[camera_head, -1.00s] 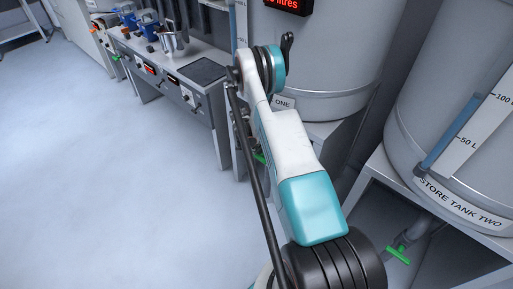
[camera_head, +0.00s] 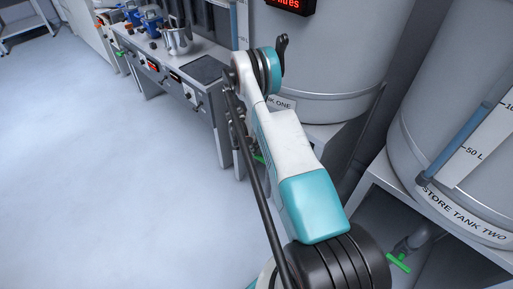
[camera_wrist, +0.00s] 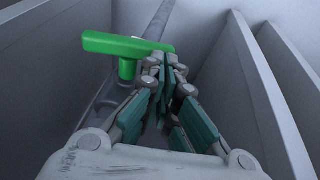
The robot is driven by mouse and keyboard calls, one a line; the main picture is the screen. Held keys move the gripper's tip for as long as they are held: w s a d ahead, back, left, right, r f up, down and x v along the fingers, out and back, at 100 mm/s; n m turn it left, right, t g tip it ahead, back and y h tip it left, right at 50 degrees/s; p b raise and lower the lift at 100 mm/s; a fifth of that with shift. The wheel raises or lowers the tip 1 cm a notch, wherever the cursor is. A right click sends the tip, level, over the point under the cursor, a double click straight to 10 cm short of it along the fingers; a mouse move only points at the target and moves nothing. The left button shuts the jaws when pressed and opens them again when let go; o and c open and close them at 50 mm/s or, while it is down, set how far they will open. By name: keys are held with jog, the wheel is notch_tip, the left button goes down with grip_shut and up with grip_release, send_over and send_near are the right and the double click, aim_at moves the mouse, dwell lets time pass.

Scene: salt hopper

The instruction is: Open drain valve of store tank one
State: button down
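Store tank one (camera_head: 325,60) stands behind my arm in the head view, its label partly covered. A small bit of a green valve handle (camera_head: 259,158) shows below it beside my arm. In the wrist view the green T-shaped handle (camera_wrist: 125,46) lies at the upper left on a grey pipe. My gripper (camera_wrist: 166,72) has its teal-padded fingers drawn together at the tips, with no object visible between them. The tips overlap the handle's right end in the picture; I cannot tell whether they touch it. In the head view my arm hides most of the gripper.
Store tank two (camera_head: 455,130) stands on its stand at the right, with its own green valve handle (camera_head: 398,262) below. A workbench (camera_head: 185,70) with tools is at the upper left. Grey panels flank my gripper in the wrist view. The floor at left is clear.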

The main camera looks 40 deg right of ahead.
jog(key=shift+w+a+f, duration=0.1)
jog(key=shift+w+f, duration=0.2)
jog(key=shift+f, duration=0.7)
jog(key=shift+w+f, duration=0.25)
jog(key=shift+f, duration=0.85)
